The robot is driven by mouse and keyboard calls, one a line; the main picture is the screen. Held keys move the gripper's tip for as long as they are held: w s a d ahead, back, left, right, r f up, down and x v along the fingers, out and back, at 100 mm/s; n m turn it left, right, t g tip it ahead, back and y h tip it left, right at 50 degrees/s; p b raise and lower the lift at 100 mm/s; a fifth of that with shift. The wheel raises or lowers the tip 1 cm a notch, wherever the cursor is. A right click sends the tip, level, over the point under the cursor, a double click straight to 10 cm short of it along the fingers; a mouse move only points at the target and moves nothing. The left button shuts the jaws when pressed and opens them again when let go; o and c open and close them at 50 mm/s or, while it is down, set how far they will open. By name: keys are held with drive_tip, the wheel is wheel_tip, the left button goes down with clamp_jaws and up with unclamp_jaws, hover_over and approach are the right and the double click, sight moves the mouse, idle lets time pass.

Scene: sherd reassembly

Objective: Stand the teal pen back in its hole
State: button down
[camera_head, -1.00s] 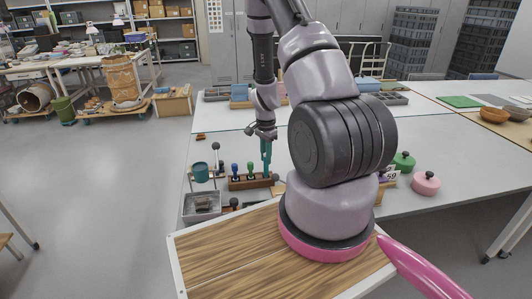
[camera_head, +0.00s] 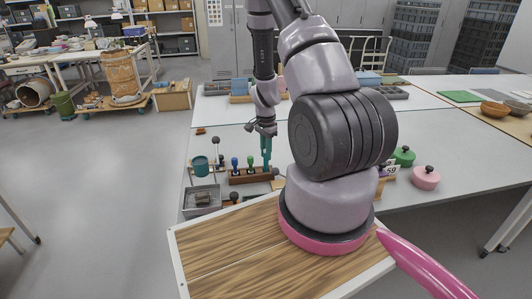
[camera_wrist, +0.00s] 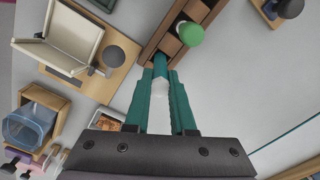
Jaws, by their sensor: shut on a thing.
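My gripper (camera_head: 266,150) is shut on the teal pen, its teal fingers pointing down over the right end of a dark wooden rack (camera_head: 248,177). In the wrist view, the teal pen (camera_wrist: 160,66) shows between my gripper's fingers (camera_wrist: 163,85), with a pale part nearer the palm. Its far end meets the near end of the rack (camera_wrist: 168,40). I cannot tell whether the tip is inside the hole or just above it.
A grey tray (camera_head: 202,198) and a teal cup (camera_head: 200,166) are left of the rack. A green lidded pot (camera_head: 403,157) and a pink one (camera_head: 425,177) stand to the right. In the wrist view, a cream stand (camera_wrist: 75,38) and a blue container (camera_wrist: 28,125) are at left.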

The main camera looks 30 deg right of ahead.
drive_tip(key=shift+f, duration=0.25)
idle(0.4)
drive_tip(key=c, duration=0.7)
unclamp_jaws()
wheel_tip(320, 180, up, 11)
drive_tip(key=shift+f, duration=0.1)
